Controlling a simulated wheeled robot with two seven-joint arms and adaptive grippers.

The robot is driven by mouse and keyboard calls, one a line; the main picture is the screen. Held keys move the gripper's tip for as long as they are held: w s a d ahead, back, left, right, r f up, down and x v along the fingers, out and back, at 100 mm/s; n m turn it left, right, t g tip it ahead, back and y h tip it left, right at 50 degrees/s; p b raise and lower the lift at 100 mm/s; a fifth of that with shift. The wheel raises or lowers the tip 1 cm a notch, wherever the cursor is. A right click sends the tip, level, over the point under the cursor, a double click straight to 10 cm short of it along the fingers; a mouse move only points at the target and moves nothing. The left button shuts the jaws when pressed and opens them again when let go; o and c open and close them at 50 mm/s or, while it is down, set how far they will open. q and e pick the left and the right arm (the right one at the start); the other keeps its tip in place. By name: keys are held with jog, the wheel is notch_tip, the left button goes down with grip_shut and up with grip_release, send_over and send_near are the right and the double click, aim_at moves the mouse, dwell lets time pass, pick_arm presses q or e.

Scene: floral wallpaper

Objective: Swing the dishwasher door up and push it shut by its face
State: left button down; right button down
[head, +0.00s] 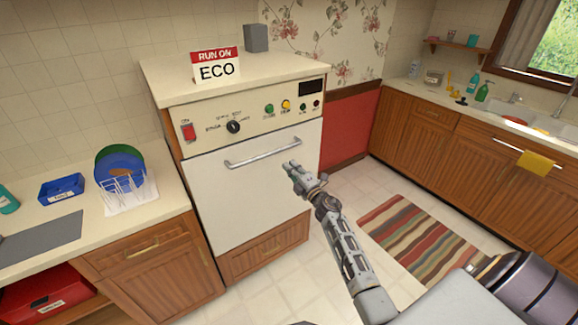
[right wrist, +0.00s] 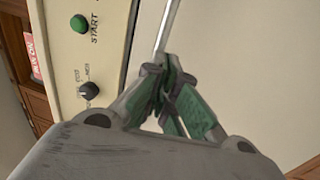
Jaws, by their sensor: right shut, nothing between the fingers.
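The dishwasher door (head: 240,200) is a cream panel with a metal bar handle (head: 261,153) across its upper part. It stands upright under the control panel (head: 250,112); I cannot tell whether it is fully closed or latched. My right gripper (head: 292,167) is shut and empty, in front of the door face, just below and right of the handle's right end. In the right wrist view, the closed fingertips (right wrist: 163,75) overlap the end of the handle (right wrist: 164,30) in the picture; contact is unclear. The door face (right wrist: 230,70) fills the right side there. My left gripper is not in view.
An ECO sign (head: 217,68) and a grey box (head: 256,38) stand on the dishwasher top. A left counter holds a dish rack (head: 122,187) with plates and a blue bin (head: 61,188). A striped rug (head: 420,240) lies on the open floor at right.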

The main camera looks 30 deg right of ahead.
jog(key=s+f+b, duration=0.1)
jog(key=s, duration=0.6)
jog(key=shift+s+d+f, duration=0.15)
jog(key=shift+d+f, duration=0.1)
jog(key=shift+d, duration=0.05)
dwell(0.7)
